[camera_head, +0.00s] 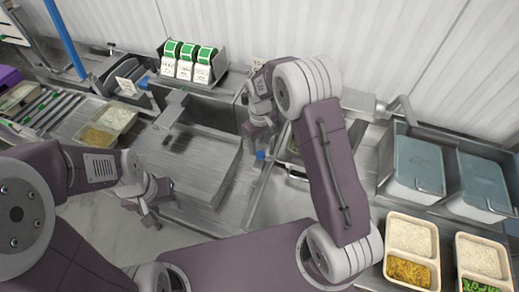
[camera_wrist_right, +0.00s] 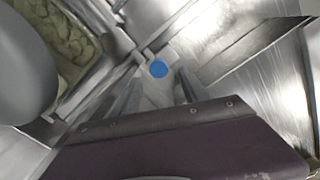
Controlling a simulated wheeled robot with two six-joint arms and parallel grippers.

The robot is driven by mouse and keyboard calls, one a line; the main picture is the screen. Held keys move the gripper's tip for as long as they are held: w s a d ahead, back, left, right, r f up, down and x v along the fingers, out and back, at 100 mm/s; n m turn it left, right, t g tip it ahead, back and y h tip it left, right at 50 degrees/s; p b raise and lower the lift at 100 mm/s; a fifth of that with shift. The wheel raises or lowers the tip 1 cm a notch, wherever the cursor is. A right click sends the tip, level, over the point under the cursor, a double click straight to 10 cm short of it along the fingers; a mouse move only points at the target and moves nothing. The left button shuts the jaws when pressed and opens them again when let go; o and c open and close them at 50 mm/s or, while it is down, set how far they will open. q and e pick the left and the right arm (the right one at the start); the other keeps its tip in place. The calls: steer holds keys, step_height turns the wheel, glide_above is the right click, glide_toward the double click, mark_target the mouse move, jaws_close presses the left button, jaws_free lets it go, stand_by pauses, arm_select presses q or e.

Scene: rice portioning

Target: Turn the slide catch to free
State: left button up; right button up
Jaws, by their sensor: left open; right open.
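A blue round knob, which looks like the slide catch (camera_head: 260,155), sits on the metal frame beside the steel tray. In the right wrist view the blue knob (camera_wrist_right: 159,68) shows just beyond and between my fingers. My right gripper (camera_head: 260,136) is open above the knob, with its two fingers (camera_wrist_right: 160,88) pointing toward it. I cannot tell whether they touch it. My left gripper (camera_head: 142,208) is open and empty at the left, in front of the steel platform. The catch's turned position cannot be read.
A steel weighing platform (camera_head: 190,158) lies between my grippers. Green-labelled packs (camera_head: 188,62) stand behind it. Filled trays (camera_head: 410,240) and lidded blue-grey tubs (camera_head: 418,165) are at the right. A bin of pale green pieces (camera_wrist_right: 65,40) lies near the right gripper.

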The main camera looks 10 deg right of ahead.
mark_target(260, 153)
steer(key=f, duration=0.2)
steer(key=f+p, duration=0.1)
steer(key=f, duration=0.1)
steer(key=shift+w+d+f, duration=0.2)
steer(key=shift+f, duration=0.15)
steer(key=shift+s+a+f, duration=0.15)
steer(key=shift+f, duration=0.2)
jaws_close()
